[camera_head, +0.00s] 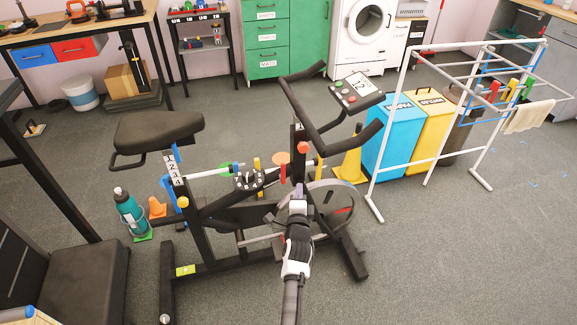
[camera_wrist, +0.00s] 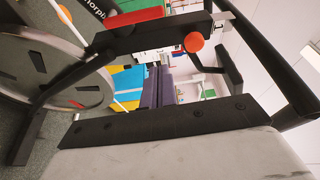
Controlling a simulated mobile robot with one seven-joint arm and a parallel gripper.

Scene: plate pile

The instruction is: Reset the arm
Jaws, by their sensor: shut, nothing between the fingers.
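My gripper (camera_head: 299,192) is at the near side of a black exercise bike, in front of its frame below the handlebar. Its fingers are shut together with nothing between them, and they also show as purple-grey fingers in the wrist view (camera_wrist: 157,86). The white and black wrist of my arm extends up from the bottom of the head view. The bike's flywheel (camera_head: 330,212) is just right of the gripper and shows at the left of the wrist view (camera_wrist: 60,75). An orange-red knob (camera_head: 302,147) on the bike's front post is above the fingers; it also shows in the wrist view (camera_wrist: 194,42).
The bike's seat (camera_head: 158,138) and handlebar (camera_head: 312,110) rise around the arm. A teal bottle (camera_head: 130,213) stands at left. Blue (camera_head: 390,135) and yellow (camera_head: 432,125) bins and a white drying rack (camera_head: 404,75) stand at right. The floor (camera_head: 460,260) at front right is clear.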

